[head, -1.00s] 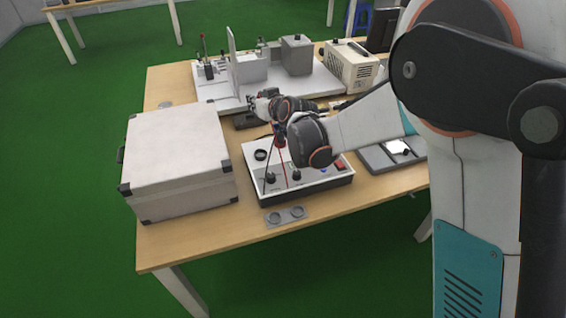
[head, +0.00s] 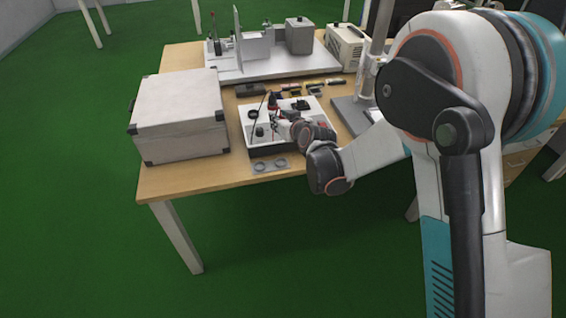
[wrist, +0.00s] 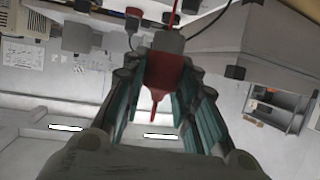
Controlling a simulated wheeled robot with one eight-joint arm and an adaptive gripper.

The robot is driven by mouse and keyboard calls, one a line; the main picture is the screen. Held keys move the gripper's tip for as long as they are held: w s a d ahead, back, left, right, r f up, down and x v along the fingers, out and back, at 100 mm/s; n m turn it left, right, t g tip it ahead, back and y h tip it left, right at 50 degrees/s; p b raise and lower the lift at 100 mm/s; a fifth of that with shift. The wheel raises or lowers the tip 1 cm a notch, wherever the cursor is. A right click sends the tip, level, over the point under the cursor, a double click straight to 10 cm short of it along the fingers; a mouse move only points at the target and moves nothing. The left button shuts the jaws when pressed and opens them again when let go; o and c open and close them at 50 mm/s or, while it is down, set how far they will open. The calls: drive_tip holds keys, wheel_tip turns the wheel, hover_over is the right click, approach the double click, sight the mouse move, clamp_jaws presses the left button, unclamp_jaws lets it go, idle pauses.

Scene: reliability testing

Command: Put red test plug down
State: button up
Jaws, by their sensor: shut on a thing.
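The red test plug (wrist: 165,70) is between the fingers of my gripper (wrist: 166,84) in the wrist view. Its thin pin points down in that picture and a red lead runs off the top edge. My gripper is shut on the plug. In the head view my gripper (head: 279,118) is low over the white-topped tester box (head: 262,151). The plug is too small and covered there to tell apart. I cannot tell whether it touches the box.
A large light-grey case (head: 180,115) stands left of the tester box. A small grey plate with two rings (head: 270,166) lies in front of it. A stand with a dark base (head: 350,115) is to the right. Bare wooden table (head: 205,172) shows at the front left.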

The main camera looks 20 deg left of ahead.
wheel_tip(320, 180, down, 15)
drive_tip(key=b, duration=0.5)
drive_tip(key=shift+f, duration=0.1)
drive_tip(key=shift+f, duration=0.15)
drive_tip(key=o, duration=1)
drive_tip(key=shift+o, duration=0.2)
drive_tip(key=shift+s+d+r, duration=0.2)
drive_tip(key=shift+r, duration=0.1)
drive_tip(key=v, duration=1.1)
drive_tip(key=shift+s+p, duration=0.15)
drive_tip(key=shift+p, duration=0.3)
drive_tip(key=shift+d, duration=0.15)
